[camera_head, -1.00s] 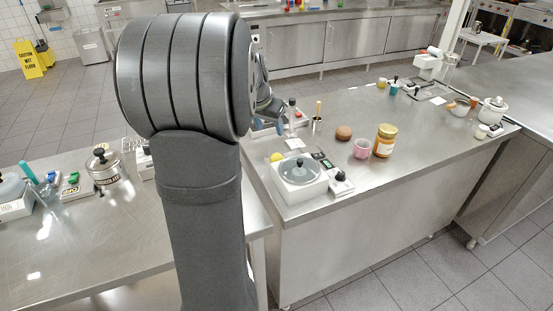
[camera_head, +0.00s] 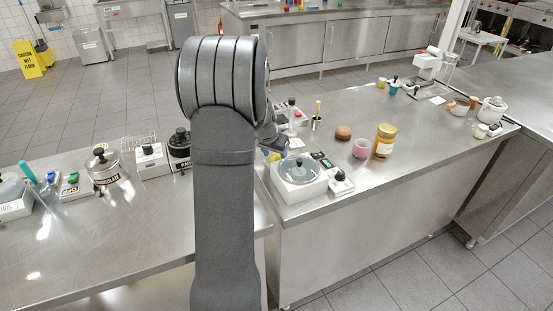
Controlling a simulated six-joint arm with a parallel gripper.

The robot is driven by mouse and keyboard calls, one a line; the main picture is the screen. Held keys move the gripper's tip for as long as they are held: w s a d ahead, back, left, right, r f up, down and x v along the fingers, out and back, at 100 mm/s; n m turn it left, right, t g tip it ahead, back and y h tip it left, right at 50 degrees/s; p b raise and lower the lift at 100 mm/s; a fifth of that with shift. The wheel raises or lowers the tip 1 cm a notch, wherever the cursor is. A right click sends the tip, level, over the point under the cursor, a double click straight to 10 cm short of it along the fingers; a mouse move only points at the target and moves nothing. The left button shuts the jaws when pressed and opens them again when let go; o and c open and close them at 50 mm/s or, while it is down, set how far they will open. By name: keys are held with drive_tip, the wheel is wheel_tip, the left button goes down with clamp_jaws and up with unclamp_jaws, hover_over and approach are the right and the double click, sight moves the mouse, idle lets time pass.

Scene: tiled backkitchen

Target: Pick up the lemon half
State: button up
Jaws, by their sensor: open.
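The lemon half (camera_head: 275,157) is a small yellow shape on the steel counter (camera_head: 420,165), just behind the white appliance with a round glass lid (camera_head: 299,172). It is partly hidden, so its cut face cannot be made out. My gripper (camera_head: 273,148) shows at the right of my arm, with bluish fingertips low and close to the lemon half. The jaws are open. My arm hides part of the gripper, and I cannot tell whether a finger touches the lemon.
A black-knobbed device (camera_head: 340,182), pink cup (camera_head: 361,148), orange jar (camera_head: 384,141) and brown round item (camera_head: 343,132) stand to the right. A holder with an upright wooden stick (camera_head: 317,118) is behind. The counter's middle right is clear.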

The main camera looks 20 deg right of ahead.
drive_tip(key=shift+w+d+f, duration=0.2)
drive_tip(key=shift+f, duration=0.35)
drive_tip(key=c, duration=0.7)
drive_tip(key=shift+r, duration=0.1)
drive_tip(key=shift+c, duration=0.2)
